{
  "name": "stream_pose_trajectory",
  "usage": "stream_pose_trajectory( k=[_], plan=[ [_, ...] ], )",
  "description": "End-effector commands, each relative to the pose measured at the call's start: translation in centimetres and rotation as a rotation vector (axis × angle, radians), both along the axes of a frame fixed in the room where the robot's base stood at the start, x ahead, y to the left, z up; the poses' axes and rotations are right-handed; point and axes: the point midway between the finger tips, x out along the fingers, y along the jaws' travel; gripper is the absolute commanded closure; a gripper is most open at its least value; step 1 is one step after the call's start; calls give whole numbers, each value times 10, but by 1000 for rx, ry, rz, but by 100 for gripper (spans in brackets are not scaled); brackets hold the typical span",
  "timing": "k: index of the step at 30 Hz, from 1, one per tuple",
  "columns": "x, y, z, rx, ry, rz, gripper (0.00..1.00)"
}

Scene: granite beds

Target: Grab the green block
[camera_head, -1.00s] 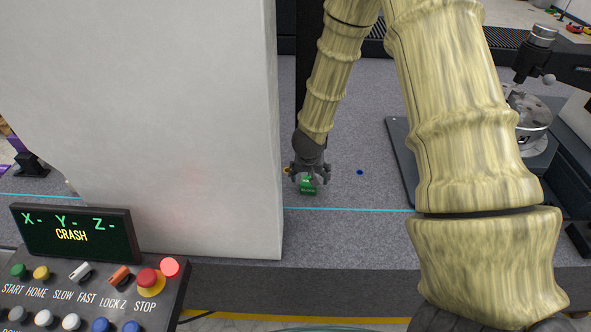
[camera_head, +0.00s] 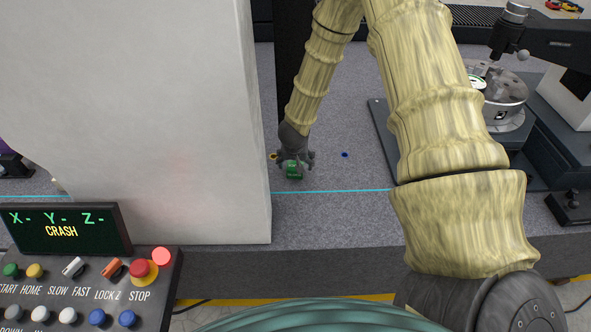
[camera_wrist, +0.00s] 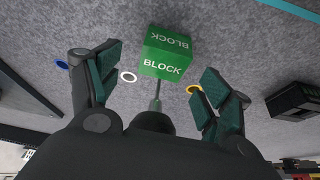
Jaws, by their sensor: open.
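The green block (camera_head: 293,170) sits on the grey granite bed in the head view, just below my gripper (camera_head: 295,162) and partly hidden by it. In the wrist view the green block (camera_wrist: 166,53) carries white "BLOCK" lettering on two faces. My gripper (camera_wrist: 160,90) is open there, with one finger at the left and one at the right. The block lies beyond and between the fingertips, with gaps to both sides. I cannot tell exactly how far the fingers are above the bed.
A large pale upright column (camera_head: 150,110) stands close at the left of my gripper. A control panel (camera_head: 85,290) reading "CRASH" is at the lower left. A round metal fixture (camera_head: 497,95) stands at the right. Blue (camera_head: 345,154) and yellow (camera_head: 273,156) ring marks lie on the bed.

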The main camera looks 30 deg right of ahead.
Motion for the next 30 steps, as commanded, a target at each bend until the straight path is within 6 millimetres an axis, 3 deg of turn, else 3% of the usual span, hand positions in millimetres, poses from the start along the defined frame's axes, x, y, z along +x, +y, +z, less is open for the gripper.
stream_pose_trajectory(
  k=[9,20,30],
  plan=[
    [11,-6,-29,0,0,1,21],
    [12,-7,-33,-1,0,2,21],
    [12,-7,-33,-1,0,2,82]
  ],
)
